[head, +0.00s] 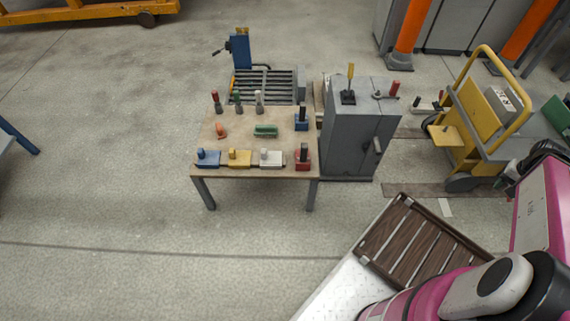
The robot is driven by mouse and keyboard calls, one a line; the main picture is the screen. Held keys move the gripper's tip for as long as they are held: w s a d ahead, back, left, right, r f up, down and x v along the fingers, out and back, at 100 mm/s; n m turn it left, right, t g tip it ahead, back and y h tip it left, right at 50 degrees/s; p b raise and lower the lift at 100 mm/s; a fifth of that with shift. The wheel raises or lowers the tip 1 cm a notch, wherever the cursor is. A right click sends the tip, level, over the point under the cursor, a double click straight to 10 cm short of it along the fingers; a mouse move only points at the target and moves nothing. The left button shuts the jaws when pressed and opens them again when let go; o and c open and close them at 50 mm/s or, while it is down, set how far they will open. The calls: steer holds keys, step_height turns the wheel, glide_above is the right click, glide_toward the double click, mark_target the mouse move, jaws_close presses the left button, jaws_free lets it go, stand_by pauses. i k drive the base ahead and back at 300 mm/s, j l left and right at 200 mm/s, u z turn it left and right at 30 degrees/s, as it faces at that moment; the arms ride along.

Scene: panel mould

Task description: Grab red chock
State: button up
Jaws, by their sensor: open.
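The red chock (302,165) is a small red block with a dark upright part. It stands at the front right corner of the wooden-topped table (240,141). Blue (208,159), yellow (239,159) and white (270,159) blocks stand to its left in the same row. Another blue block (301,125) with a dark upright part stands behind it. Parts of my pink and white arm show at the lower right. My gripper is not in view.
A grey cabinet (348,135) stands close against the table's right side. A yellow cart (473,120) is further right. A slatted brown rack (415,245) lies at the lower right near my arm. The floor in front and left of the table is clear.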

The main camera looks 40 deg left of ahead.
mark_target(303, 162)
steer(key=u, duration=2.4)
steer(key=k+l+u, duration=0.2)
steer(key=l, duration=0.25)
steer(key=l+u, duration=0.25)
steer(key=l, duration=0.2)
steer(key=k+l+u, duration=0.2)
steer(key=l, duration=0.2)
steer(key=k+l+u, duration=0.2)
steer(key=k+l, duration=0.05)
steer(key=l, duration=0.1)
